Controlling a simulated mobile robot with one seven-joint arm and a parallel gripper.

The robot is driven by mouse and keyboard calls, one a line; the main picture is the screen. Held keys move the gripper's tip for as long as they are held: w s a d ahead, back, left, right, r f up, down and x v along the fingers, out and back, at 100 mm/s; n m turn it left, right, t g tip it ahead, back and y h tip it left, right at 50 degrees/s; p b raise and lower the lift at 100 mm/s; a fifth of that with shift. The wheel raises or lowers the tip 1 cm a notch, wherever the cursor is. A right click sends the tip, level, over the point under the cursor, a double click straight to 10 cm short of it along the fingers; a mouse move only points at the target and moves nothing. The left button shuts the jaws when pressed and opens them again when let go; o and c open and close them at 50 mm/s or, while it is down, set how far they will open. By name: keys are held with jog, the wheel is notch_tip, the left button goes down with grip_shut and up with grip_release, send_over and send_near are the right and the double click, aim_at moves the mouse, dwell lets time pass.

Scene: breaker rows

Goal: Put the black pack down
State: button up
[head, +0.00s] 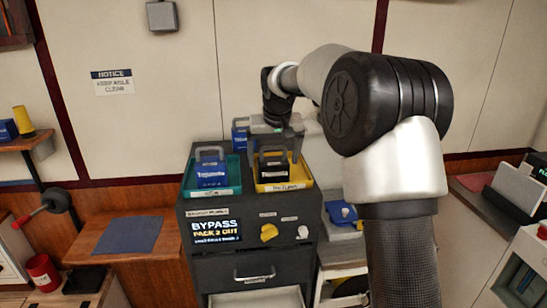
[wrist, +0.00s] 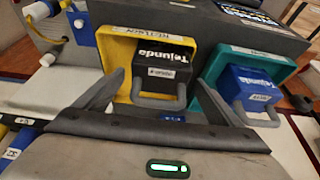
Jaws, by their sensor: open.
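The black pack (head: 272,172) stands in the yellow tray (head: 284,187) on top of the dark cabinet, with its grey handle up. It also shows in the wrist view (wrist: 168,62), inside the yellow tray (wrist: 118,50), with its handle (wrist: 158,100) toward me. My gripper (head: 274,148) is over the pack from above. In the wrist view my gripper (wrist: 156,84) has its two fingers spread wide, one on each side of the handle, with gaps between. The pack's underside is hidden, but it appears to sit within the tray walls.
A teal tray (head: 209,193) with a blue pack (head: 211,176) is just left of the yellow tray. Another blue pack (head: 239,137) stands behind. The cabinet front (head: 250,250) has a yellow knob (head: 269,232). A side shelf with a blue mat (head: 130,235) is at left.

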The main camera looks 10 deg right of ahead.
jog(key=v, duration=1.1)
jog(key=s+r, duration=0.3)
jog(key=s, duration=0.6)
jog(key=s+d, duration=0.2)
jog(key=s, duration=1)
jog(key=shift+s+f+g, duration=0.6)
jog(key=shift+s+f, duration=6.7)
jog(key=shift+f, duration=0.45)
jog(key=shift+s+d+r+t, duration=0.1)
jog(key=shift+d+r+t, duration=0.2)
jog(key=shift+r, duration=0.5)
jog(key=shift+d+r+t, duration=0.1)
jog(key=shift+r+t, duration=0.35)
jog(key=shift+r, duration=0.35)
jog(key=shift+s+d+r+t, duration=0.15)
jog(key=shift+r+t, duration=0.2)
jog(key=shift+r, duration=0.5)
